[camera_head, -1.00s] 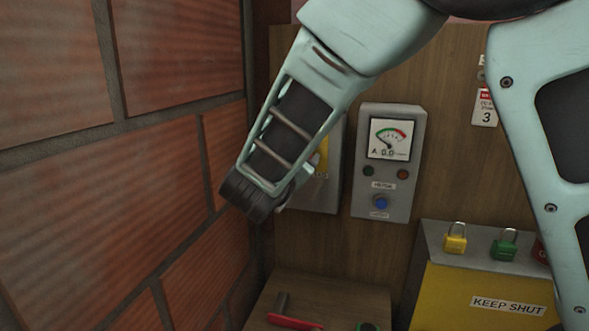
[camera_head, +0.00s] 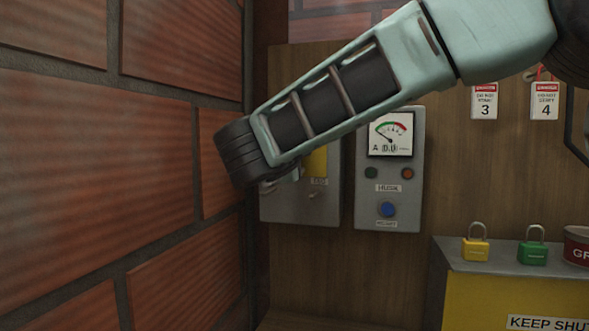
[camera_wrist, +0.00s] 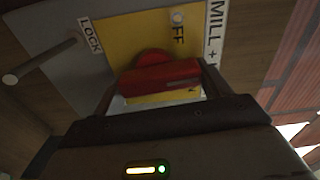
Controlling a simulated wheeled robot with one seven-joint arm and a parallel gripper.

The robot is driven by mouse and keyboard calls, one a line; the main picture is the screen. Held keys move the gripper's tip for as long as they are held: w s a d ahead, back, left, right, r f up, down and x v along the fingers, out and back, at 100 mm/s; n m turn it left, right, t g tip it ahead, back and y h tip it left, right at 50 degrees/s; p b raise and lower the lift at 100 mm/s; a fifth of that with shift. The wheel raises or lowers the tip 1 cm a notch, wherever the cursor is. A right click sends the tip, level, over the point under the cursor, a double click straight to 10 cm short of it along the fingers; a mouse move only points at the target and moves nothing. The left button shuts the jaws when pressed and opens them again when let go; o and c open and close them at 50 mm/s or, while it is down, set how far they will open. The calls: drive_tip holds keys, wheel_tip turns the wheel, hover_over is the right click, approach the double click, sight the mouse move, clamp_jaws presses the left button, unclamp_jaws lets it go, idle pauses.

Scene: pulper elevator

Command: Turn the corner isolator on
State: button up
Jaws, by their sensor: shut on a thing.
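The corner isolator (camera_head: 280,207) is a grey box with a yellow plate, on the wooden board beside the brick wall. My arm hides much of it in the head view. The handle lies roughly crosswise in the wrist view. In the head view the fingers are hidden behind my arm.
A grey meter box (camera_head: 389,170) with a dial and a blue button stands right of the isolator. The brick wall (camera_head: 95,150) is close on the left. A metal rod (camera_wrist: 40,58) sticks out near LOCK. Yellow (camera_head: 475,246) and green (camera_head: 533,250) padlocks stand on a cabinet at right.

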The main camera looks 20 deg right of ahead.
drive_tip(key=shift+m+b, duration=0.6)
drive_tip(key=shift+b, duration=0.05)
drive_tip(key=o, duration=1)
drive_tip(key=b+v, duration=0.3)
drive_tip(key=v, duration=1.4)
drive_tip(key=shift+s+a, duration=0.1)
drive_tip(key=shift+s, duration=0.1)
drive_tip(key=shift+a, duration=0.1)
